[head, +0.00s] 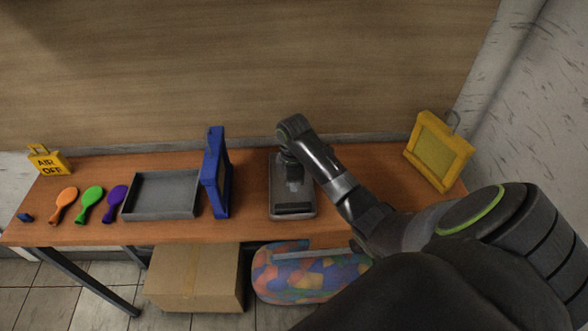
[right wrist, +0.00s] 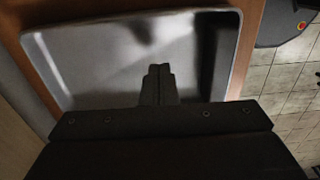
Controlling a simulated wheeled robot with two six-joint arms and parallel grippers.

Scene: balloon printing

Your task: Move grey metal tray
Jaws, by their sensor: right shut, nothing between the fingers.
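A light grey metal tray (head: 274,203) with rounded corners and a raised rim lies on the table, right of the blue frame. The same tray fills much of the right wrist view (right wrist: 82,70). My right gripper (head: 294,188) is above it, pointing down over its inside. In the right wrist view the fingers (right wrist: 157,72) are together with nothing between them. I cannot tell whether they touch the tray's floor. The gripper body hides the tray's near side there. A darker grey tray (head: 160,212) lies left of the blue frame. My left gripper is not in view.
A blue frame (head: 213,175) stands close between the two trays. A yellow frame (head: 438,151) stands at right. A cardboard box (head: 193,280) is below the table.

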